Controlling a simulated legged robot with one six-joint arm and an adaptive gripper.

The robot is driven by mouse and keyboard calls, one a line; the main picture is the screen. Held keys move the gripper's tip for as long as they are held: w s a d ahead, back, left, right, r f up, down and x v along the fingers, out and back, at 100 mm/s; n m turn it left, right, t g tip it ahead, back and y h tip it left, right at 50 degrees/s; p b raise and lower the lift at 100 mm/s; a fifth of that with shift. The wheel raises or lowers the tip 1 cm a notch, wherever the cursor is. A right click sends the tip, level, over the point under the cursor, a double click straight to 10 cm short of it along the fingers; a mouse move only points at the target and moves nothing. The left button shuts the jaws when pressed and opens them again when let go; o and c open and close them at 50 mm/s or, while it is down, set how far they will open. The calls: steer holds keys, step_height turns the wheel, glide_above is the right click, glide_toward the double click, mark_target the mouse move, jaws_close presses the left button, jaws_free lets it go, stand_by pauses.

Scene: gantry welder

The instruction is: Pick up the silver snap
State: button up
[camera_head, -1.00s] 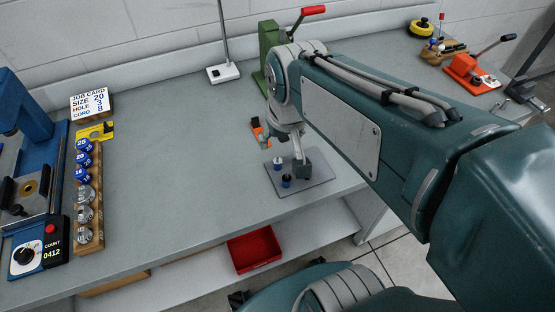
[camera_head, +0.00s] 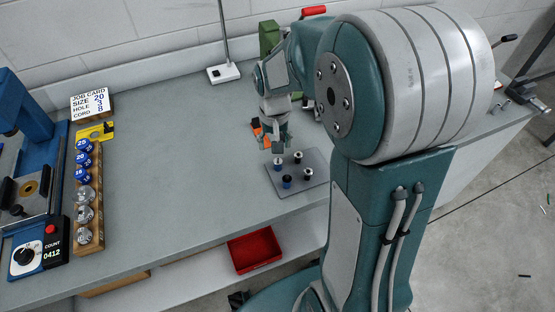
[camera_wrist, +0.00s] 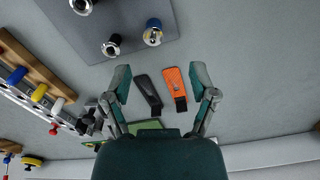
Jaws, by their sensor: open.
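A grey plate (camera_head: 275,178) on the bench holds several small upright pieces. A silver one with a dark centre (camera_head: 307,174) stands on the right, others stand behind, and a blue one (camera_head: 287,182) is at the front. In the wrist view, one silver snap (camera_wrist: 112,46) stands near the plate's edge beside a blue one (camera_wrist: 153,33); another silver one (camera_wrist: 81,6) is cut off by the frame. My gripper (camera_head: 277,146) is open and empty, just behind the plate. In the wrist view, my open fingers (camera_wrist: 160,82) are apart from the snaps.
An orange-handled tool (camera_wrist: 174,85) and a black one (camera_wrist: 148,90) lie on the bench below my fingers. A wooden rack (camera_head: 98,236) with blue and silver discs and a job card (camera_head: 90,102) stand at left. A red bin (camera_head: 254,250) sits below. The bench's left middle is clear.

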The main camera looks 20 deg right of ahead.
mark_target(278, 159)
steer(key=f, duration=0.5)
steer(key=shift+s+d+f, duration=0.1)
steer(key=shift+d+f, duration=0.25)
steer(key=shift+f, duration=0.05)
steer(key=c, duration=0.8)
